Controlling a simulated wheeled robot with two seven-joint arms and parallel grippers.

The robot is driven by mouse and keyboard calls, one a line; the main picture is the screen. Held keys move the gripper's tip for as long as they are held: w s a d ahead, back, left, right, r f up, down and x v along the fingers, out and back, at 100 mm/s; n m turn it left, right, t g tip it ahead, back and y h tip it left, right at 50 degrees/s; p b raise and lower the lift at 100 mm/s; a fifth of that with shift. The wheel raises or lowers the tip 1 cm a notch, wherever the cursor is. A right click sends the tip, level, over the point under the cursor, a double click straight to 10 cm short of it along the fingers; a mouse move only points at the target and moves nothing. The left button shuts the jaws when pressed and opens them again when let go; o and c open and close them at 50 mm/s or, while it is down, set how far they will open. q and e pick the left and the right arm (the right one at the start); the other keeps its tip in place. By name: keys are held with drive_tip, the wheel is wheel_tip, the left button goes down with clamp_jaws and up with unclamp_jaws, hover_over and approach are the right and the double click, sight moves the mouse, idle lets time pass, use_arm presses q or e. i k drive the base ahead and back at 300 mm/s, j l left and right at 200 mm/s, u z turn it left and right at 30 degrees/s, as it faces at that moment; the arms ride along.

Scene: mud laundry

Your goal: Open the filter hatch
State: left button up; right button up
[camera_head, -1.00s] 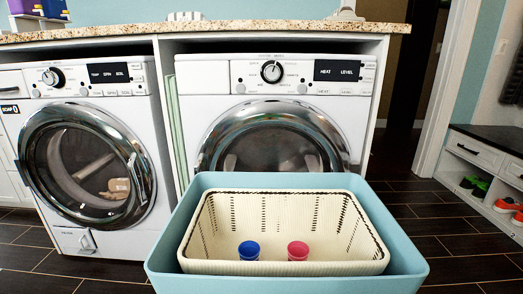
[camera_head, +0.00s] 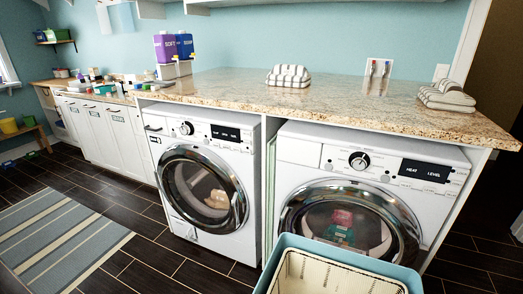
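Two white front-loading machines stand under the counter. The left machine (camera_head: 160,190) has a round chrome-rimmed door (camera_head: 202,184) that is shut, with light-coloured items behind the glass. A small hatch (camera_head: 184,231) shows low on its front, below and left of the door; it is too small to tell whether it is shut fully. The right machine (camera_head: 300,150) has a similar shut door (camera_head: 352,222), with red and teal items showing behind the glass. Its lower front is hidden by the basket. Neither of my grippers is in view.
A light blue tub (camera_head: 284,243) with a cream basket (camera_head: 300,275) in it stands before the right machine. The granite counter (camera_head: 240,95) holds folded striped towels (camera_head: 288,76) and purple and blue boxes. The dark floor before the left machine is clear; a striped rug (camera_head: 60,235) lies left.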

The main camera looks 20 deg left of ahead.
sight(181, 227)
drive_tip(key=j+u, duration=0.1)
drive_tip(key=u, duration=0.4)
drive_tip(key=j+u, duration=0.1)
drive_tip(key=u, duration=0.4)
drive_tip(key=j+u, duration=0.1)
drive_tip(key=u, duration=0.4)
drive_tip(key=i+j, duration=0.45)
drive_tip(key=j, duration=0.25)
drive_tip(key=i+j+z, duration=0.1)
drive_tip(key=i+j, duration=0.15)
drive_tip(key=j, duration=0.1)
